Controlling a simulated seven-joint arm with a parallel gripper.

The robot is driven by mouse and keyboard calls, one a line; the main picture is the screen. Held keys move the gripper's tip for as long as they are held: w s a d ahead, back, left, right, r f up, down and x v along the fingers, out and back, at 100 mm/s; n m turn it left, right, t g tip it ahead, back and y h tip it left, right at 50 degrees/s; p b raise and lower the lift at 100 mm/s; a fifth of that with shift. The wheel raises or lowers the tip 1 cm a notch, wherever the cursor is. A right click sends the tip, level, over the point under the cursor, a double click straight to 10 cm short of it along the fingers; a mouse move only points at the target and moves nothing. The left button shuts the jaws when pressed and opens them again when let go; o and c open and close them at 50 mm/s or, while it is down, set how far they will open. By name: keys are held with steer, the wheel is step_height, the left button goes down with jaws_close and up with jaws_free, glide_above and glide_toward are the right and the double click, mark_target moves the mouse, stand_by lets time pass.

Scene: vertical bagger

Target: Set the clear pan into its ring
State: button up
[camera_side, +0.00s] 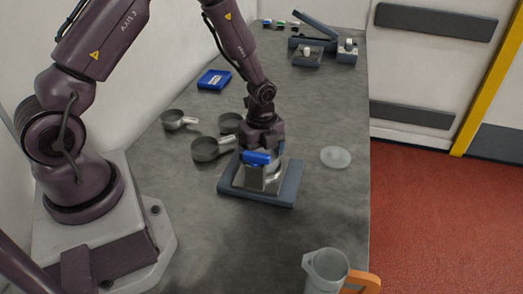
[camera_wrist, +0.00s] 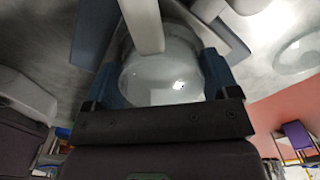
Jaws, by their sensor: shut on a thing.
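The clear pan (camera_wrist: 160,82) is a round, see-through vessel held between the blue fingers of my gripper (camera_wrist: 161,78) in the wrist view. In the side view my gripper (camera_side: 262,158) is low over a blue-grey base (camera_side: 280,192) with a silver plate and a grey upright block (camera_side: 254,177). The pan is mostly hidden there by the finger and the block. A pale arm (camera_wrist: 142,22) crosses above the pan in the wrist view. The ring is not clearly visible, and I cannot tell whether the pan touches it.
A clear round dish (camera_side: 335,158) lies right of the base. Several metal pans, including a near one (camera_side: 207,149), lie to the left. A blue tray (camera_side: 214,79) and grey devices (camera_side: 307,55) are farther back.

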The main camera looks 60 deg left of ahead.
steer(key=shift+f, duration=0.3)
stand_by(0.4)
steer(key=o, duration=0.9)
steer(key=shift+r, duration=0.1)
steer(key=shift+r, duration=3.4)
